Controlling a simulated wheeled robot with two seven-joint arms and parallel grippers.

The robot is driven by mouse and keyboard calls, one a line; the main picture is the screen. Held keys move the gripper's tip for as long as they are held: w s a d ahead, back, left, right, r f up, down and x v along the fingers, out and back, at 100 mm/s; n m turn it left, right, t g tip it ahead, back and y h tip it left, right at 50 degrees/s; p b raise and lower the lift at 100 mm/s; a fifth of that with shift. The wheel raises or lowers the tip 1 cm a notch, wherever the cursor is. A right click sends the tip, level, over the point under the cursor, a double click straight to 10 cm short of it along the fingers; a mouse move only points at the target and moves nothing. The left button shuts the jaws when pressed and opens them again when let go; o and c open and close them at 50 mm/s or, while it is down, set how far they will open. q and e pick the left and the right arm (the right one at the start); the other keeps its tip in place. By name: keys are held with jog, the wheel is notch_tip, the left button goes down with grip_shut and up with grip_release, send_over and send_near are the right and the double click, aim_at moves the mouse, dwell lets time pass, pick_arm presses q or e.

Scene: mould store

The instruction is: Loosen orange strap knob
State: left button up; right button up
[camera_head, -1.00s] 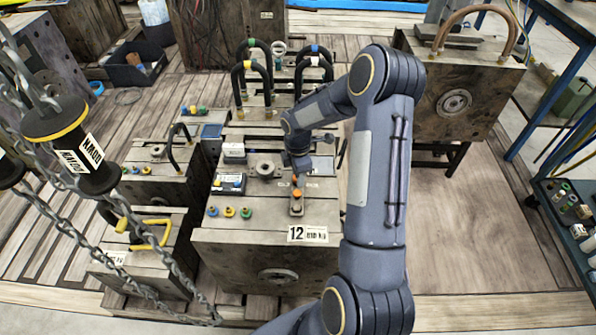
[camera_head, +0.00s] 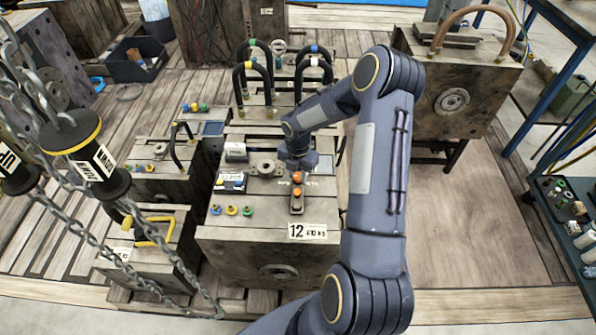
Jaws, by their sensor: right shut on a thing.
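The orange strap knob (camera_head: 297,192) sits on a short metal strap (camera_head: 297,207) on top of the mould block labelled 12 (camera_head: 220,240). My right gripper (camera_head: 297,176) reaches down from the right, just behind the visible knob, and is shut. A second bit of orange shows right at its fingertips. The fingers are small and partly hidden by the wrist, so the exact grip on the knob is hard to see. My left gripper is not in view.
Blue, yellow and green knobs (camera_head: 231,211) stand at the block's left front. Black looped handles (camera_head: 252,80) rise behind. Chains with a black weight (camera_head: 85,150) hang at the left.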

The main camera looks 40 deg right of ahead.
aim_at(298, 176)
jog(key=shift+n, duration=0.3)
jog(key=o, duration=1)
jog(key=shift+c, duration=0.2)
jog(key=shift+r+p, duration=0.4)
jog(key=shift+r, duration=3.55)
